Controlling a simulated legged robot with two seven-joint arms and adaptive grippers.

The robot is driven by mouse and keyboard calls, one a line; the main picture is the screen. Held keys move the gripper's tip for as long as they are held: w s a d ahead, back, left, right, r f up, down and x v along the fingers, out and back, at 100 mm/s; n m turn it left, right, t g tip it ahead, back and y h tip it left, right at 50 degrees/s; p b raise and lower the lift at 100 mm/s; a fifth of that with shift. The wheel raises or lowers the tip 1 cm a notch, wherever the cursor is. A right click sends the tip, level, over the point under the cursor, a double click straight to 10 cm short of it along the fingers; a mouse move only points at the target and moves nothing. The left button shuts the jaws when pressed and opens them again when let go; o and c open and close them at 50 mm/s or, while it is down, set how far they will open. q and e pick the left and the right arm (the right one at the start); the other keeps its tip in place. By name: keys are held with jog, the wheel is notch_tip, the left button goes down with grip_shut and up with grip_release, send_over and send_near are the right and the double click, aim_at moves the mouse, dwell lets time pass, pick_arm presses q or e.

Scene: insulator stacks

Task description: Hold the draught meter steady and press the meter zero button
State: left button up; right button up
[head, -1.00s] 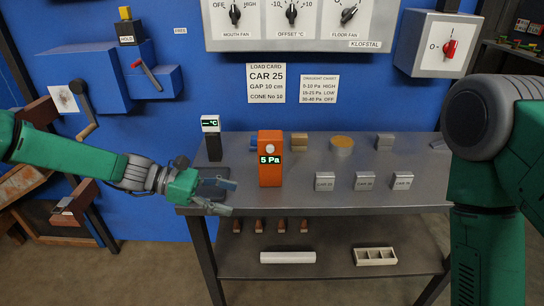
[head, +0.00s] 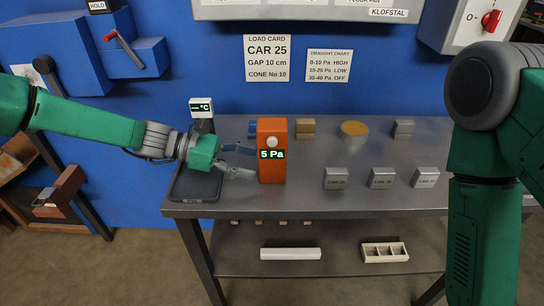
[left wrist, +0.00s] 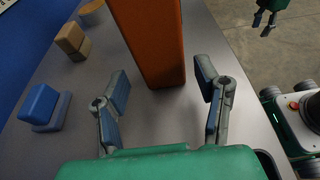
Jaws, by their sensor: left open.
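The orange draught meter (head: 272,165) stands upright on the grey bench. Its display reads 5 Pa, and a pale round button (head: 271,142) sits above the display. My left gripper (head: 240,160) is open just left of the meter, its fingers pointing at the meter's side. In the left wrist view the meter (left wrist: 150,35) stands ahead, between the lines of the two spread fingers (left wrist: 163,85), and I see no grip on it. My right arm is at the right of the head view, its gripper outside it. A small gripper (left wrist: 265,20), probably my right one, shows in the left wrist view.
A thermometer-like device (head: 202,112) on a dark pad (head: 195,185) stands left of the meter. Wooden (head: 305,128) and blue blocks stand behind. Labelled metal blocks (head: 336,178) stand to the right. The bench (head: 300,200) between them is clear.

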aim_at(267, 166)
pick_arm(q)
jog(key=x, duration=0.3)
jog(key=shift+f+b, duration=0.1)
jog(key=shift+b, duration=0.25)
jog(key=shift+x, duration=0.85)
pick_arm(e)
jog(key=shift+f, duration=0.65)
pick_arm(q)
jog(key=c, duration=0.7)
pick_arm(e)
grip_shut()
